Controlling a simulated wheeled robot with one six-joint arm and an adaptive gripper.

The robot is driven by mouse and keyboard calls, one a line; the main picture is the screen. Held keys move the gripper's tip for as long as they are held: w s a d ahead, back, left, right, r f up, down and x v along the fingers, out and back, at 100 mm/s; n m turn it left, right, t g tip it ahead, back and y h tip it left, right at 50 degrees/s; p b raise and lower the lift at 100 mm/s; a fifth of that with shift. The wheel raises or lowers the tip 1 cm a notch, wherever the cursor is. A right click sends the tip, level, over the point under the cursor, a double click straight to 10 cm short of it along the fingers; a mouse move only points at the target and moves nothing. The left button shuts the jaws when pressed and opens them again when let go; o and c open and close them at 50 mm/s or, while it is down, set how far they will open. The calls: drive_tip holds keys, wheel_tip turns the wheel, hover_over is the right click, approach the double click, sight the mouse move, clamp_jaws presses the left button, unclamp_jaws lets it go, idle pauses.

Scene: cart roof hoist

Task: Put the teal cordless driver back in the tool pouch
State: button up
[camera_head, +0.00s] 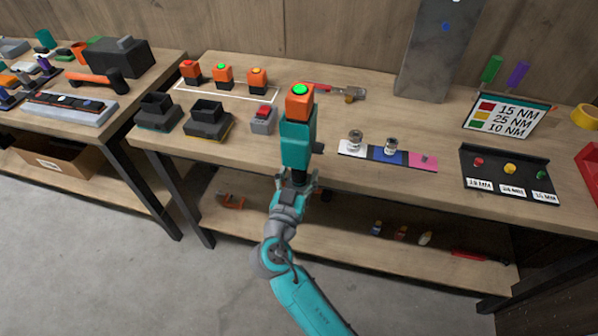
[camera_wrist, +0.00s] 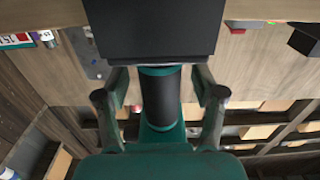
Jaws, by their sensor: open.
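The teal cordless driver (camera_head: 297,146) shows in the head view above my gripper (camera_head: 301,184), with an orange block bearing a green disc at its top. In the wrist view, its black grip (camera_wrist: 160,101) is between the two fingers of my gripper (camera_wrist: 162,92). The fingers are open, with a gap visible on each side of the grip. A wide black block fills the top of the wrist view beyond the grip, and teal parts show at both ends of it. I cannot make out a tool pouch in either view.
The workbench (camera_head: 373,189) has a row of orange blocks (camera_head: 223,76), black docks (camera_head: 208,120), a red-handled wrench (camera_head: 344,91) and a white, blue and pink strip (camera_head: 387,156). A lower shelf (camera_head: 340,249) holds small items. A second bench stands left, across a gap.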

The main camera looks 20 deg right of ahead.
drive_tip(key=v, duration=1.1)
drive_tip(key=shift+s+a, duration=0.15)
drive_tip(key=shift+s, duration=0.15)
drive_tip(key=s+d+f+n+g+y, duration=0.1)
drive_tip(key=s+d+f+n+y, duration=0.25)
drive_tip(key=s+f, duration=0.35)
drive_tip(key=s+d+f+n+g+y, duration=0.1)
drive_tip(key=s+d+f+n+y, duration=0.1)
drive_tip(key=s+f+n+y, duration=0.4)
drive_tip(key=s+r+m+t, duration=0.1)
drive_tip(key=s+r, duration=0.3)
drive_tip(key=s, duration=0.6)
drive_tip(key=s+d+r+m+t+y, duration=0.1)
drive_tip(key=s+r, duration=0.4)
drive_tip(key=s, duration=0.5)
drive_tip(key=shift+s+d+r, duration=0.15)
drive_tip(key=shift+s+d, duration=0.05)
drive_tip(key=shift+d, duration=0.1)
